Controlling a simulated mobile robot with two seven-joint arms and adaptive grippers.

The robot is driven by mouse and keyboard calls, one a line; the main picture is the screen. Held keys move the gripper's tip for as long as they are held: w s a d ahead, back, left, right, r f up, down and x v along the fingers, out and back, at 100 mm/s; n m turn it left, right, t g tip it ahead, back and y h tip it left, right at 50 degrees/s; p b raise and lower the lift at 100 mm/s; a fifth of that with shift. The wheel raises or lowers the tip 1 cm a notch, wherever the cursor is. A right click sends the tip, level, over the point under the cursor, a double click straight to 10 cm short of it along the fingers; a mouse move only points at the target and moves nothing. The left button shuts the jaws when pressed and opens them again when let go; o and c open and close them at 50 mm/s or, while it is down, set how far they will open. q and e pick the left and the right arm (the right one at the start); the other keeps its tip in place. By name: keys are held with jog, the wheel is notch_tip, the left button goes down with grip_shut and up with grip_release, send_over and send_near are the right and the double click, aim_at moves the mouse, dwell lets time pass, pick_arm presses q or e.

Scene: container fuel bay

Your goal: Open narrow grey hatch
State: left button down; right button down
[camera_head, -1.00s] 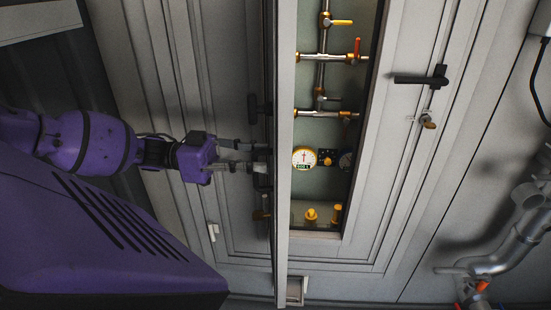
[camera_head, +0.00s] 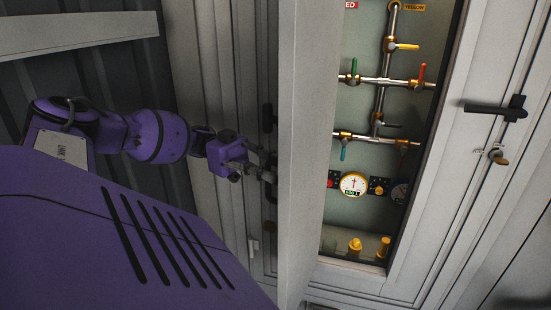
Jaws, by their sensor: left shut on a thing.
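The narrow grey hatch (camera_head: 309,120) stands swung out from its frame, seen nearly edge-on. Its opening shows a pale green recess with pipes and valves. My left gripper (camera_head: 264,171) is on the hatch's outer side, to the left of the door panel, shut on a dark handle (camera_head: 270,180). The fingertips and the handle are small and dark there, so the exact grip is hard to see. My right gripper is not in view.
In the recess are a round gauge (camera_head: 353,184), a yellow-handled valve (camera_head: 404,46) and yellow fittings (camera_head: 355,245) at the bottom. A black lever handle (camera_head: 495,108) and a lock (camera_head: 496,156) sit on the grey panel at right.

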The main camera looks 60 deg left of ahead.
pick_arm(q)
jog(key=shift+s+f, duration=0.1)
jog(key=c, duration=1.8)
grip_release()
jog(key=shift+d, duration=0.1)
jog(key=shift+s, duration=0.1)
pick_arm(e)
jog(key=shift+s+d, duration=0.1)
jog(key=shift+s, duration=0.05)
pick_arm(q)
jog(key=v, duration=0.7)
jog(key=shift+a, duration=0.25)
